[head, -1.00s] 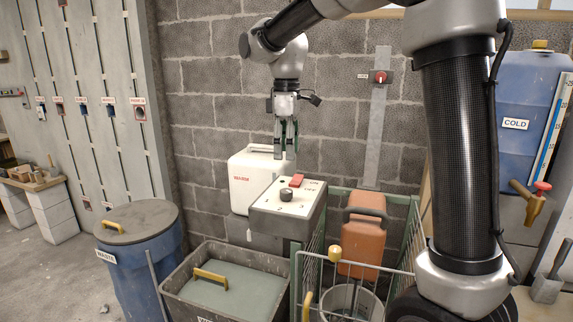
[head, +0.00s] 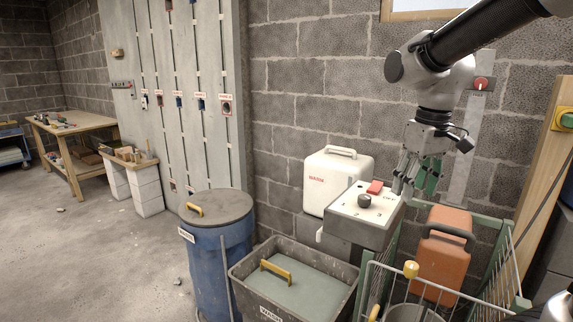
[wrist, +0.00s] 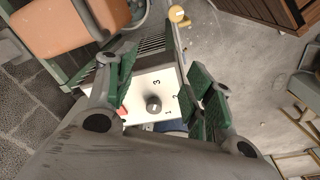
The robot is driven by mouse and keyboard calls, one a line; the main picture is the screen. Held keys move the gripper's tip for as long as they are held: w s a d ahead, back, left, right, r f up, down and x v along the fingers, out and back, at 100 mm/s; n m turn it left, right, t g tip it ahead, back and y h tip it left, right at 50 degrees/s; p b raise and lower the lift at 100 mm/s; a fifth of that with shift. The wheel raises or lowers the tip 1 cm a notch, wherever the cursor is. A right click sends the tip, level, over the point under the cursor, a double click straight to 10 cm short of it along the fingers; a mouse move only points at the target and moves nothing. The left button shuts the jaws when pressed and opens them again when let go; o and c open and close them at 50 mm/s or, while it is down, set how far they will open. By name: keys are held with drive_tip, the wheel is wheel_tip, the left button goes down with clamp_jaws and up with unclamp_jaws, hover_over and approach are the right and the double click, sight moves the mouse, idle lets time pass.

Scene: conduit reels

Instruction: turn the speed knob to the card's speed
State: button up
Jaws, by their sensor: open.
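The speed knob (head: 364,201) is a small dark round knob on the pale top of a grey control box (head: 350,228). Numbers are printed around it, and a 2 and a 3 can be read. A red switch (head: 375,187) sits behind the knob on the same panel. My gripper (head: 408,187) is open and empty, pointing down at the right side of the box. In the wrist view the knob (wrist: 153,104) shows between the green-padded fingers, beyond their tips. I cannot tell which number the knob points to. No speed card can be made out.
A white WARM container (head: 325,185) stands behind the box. An orange container (head: 446,245) and a wire basket (head: 470,285) are at right. A grey bin (head: 290,308) and a blue lidded barrel (head: 208,265) are in front and left.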

drive_tip(key=s+d+m+t, duration=0.1)
drive_tip(key=s+d+m, duration=0.1)
drive_tip(key=s+d, duration=0.2)
drive_tip(key=s+d+m+t, duration=0.2)
drive_tip(key=s+d, duration=0.2)
drive_tip(key=s, duration=0.7)
drive_tip(key=shift+r, duration=0.1)
drive_tip(key=shift+c, duration=0.4)
idle(2.5)
